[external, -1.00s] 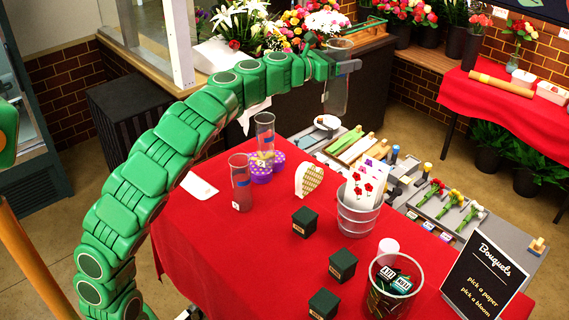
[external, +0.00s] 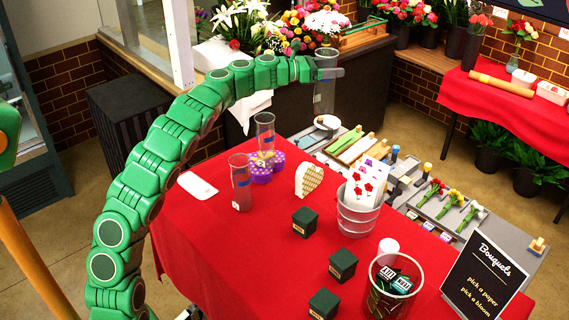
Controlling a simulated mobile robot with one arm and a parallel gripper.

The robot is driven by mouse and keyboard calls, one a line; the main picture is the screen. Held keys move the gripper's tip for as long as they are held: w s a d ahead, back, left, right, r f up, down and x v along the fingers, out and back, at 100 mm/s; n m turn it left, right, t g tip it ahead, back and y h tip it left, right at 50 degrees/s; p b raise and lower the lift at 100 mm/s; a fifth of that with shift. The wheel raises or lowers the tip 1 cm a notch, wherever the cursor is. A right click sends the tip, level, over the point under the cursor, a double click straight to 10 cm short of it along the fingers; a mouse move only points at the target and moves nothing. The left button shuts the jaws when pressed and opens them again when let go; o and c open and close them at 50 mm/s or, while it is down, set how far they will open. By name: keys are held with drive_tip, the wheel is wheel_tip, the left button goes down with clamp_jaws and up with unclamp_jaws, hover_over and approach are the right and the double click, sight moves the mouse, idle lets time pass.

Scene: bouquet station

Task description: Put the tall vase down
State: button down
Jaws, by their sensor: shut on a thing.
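The tall vase (external: 324,96) is clear glass and upright. My gripper (external: 328,73) is shut on its upper part, just below the rim. The vase hangs in the air beyond the far edge of the red table, in front of the dark counter. Its base shows near the back of the grey tray area; I cannot tell the gap below it. Two other clear glasses stand on the red table: one at the left (external: 241,182) and one behind it (external: 265,134).
Grey trays with flowers (external: 460,205) lie at the right. The table's front left is clear.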

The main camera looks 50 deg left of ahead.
drive_tip(key=s+a+f+m+g+h, duration=0.1)
drive_tip(key=s+a+f, duration=0.1)
drive_tip(key=a+f, duration=0.55)
drive_tip(key=s+a+f+m+g+h, duration=0.1)
drive_tip(key=s+a+f, duration=0.3)
drive_tip(key=a, duration=0.7)
drive_tip(key=s+a+f+m+h, duration=0.1)
drive_tip(key=a+f, duration=0.6)
drive_tip(key=a, duration=0.2)
wheel_tip(320, 180, down, 7)
drive_tip(key=shift+d, duration=0.2)
drive_tip(key=shift+f, duration=0.5)
drive_tip(key=shift+c, duration=0.4)
unclamp_jaws()
